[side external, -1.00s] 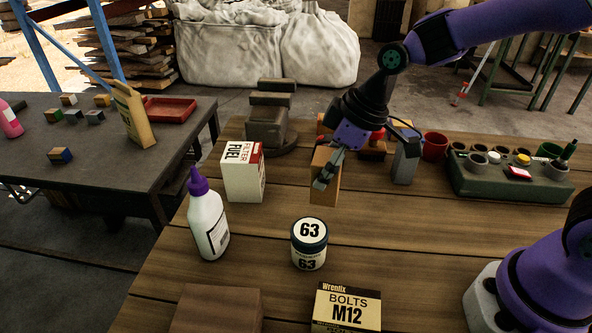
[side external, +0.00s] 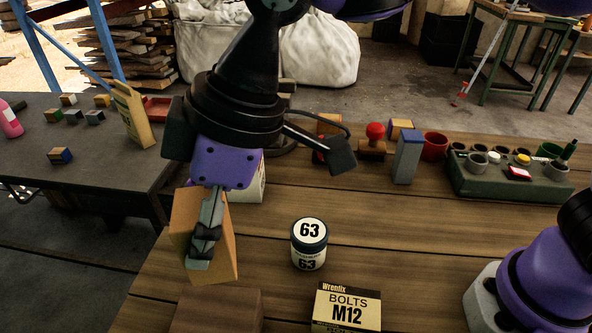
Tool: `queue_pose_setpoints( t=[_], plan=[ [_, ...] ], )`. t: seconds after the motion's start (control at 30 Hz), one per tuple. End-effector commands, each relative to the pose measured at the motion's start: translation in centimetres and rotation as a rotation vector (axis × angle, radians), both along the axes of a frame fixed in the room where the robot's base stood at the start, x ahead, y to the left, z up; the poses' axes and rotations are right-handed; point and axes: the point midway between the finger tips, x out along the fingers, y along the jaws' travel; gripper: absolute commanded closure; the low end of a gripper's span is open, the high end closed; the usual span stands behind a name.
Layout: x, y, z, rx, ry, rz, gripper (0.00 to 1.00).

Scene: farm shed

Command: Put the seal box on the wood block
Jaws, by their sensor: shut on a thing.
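My gripper (side external: 207,238) is shut on a plain tan box (side external: 222,262), taken to be the seal box; no label shows on its visible faces. The box is tilted slightly and appears to be held above the table. The wood block (side external: 216,312) is brown and lies at the front edge of the picture, partly cut off by it. The held box is just above and behind the block in the picture, apart from it. The top of the wood block looks bare.
A round 63 tin (side external: 309,244) and a BOLTS M12 box (side external: 346,308) stand right of the wood block. The white filter box (side external: 250,190) is mostly hidden behind my gripper; the purple-capped bottle is hidden. A green tray (side external: 510,180) stands at right.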

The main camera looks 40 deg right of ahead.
Motion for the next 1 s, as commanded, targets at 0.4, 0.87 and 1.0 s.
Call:
queue_pose_setpoints(
  t=[0.4, 0.87, 1.0],
  plan=[
    [-0.9, 2.2, -4.6, -0.004, 0.0, 0.063, 0.76],
    [-0.9, 2.1, -7.7, -0.001, -0.003, 0.063, 0.76],
    [-0.9, 2.1, -8.0, -0.002, -0.002, 0.062, 0.76]
  ],
)
